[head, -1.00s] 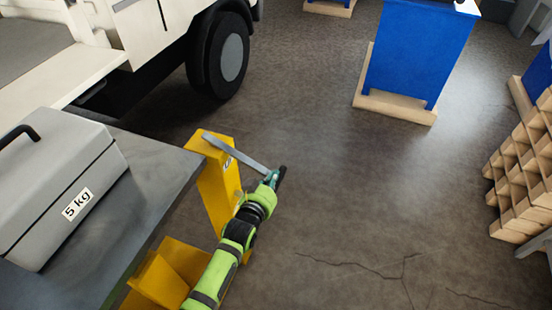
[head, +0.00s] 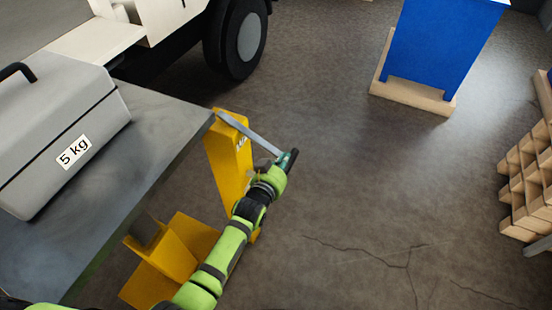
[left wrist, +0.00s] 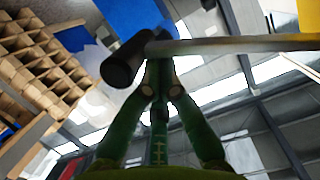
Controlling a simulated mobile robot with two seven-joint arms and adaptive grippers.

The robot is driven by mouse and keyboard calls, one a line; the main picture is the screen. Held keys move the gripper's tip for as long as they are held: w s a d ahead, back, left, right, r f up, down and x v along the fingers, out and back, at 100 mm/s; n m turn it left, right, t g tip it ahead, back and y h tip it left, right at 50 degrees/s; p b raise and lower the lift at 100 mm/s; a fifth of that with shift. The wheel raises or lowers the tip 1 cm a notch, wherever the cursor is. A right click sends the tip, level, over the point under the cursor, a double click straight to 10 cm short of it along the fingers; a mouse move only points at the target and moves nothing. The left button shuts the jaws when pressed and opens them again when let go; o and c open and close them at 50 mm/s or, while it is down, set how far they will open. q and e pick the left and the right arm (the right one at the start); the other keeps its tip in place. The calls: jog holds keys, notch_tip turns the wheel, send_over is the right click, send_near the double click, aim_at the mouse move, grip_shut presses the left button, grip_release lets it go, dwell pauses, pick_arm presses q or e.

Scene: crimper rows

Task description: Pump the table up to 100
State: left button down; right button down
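The grey lift table (head: 165,135) is at left in the head view, with its right corner beside the top of the yellow column (head: 228,165). A grey metal lever (head: 250,134) runs from the column top, sloping down to the right in the picture, to a black grip (head: 291,158). My left gripper (head: 280,165) is at the lever's outer end. In the left wrist view, its green fingers (left wrist: 160,68) close on the lever beside the black grip (left wrist: 126,58). A small marking on the column is too small to read. My right gripper is out of view.
A grey case (head: 60,135) marked "5 kg" sits on the table. A yellow base (head: 175,255) is below. A truck wheel (head: 238,40) stands behind, a blue cabinet (head: 440,45) at back right, stacked wooden pallets (head: 530,180) at right. The floor between is clear.

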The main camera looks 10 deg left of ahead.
pick_arm(q)
jog(key=s+a+r, duration=0.3)
jog(key=s+r, duration=0.2)
jog(key=s, duration=0.4)
jog(key=shift+s+p, duration=0.15)
jog(key=shift+p, duration=0.3)
dwell(1.2)
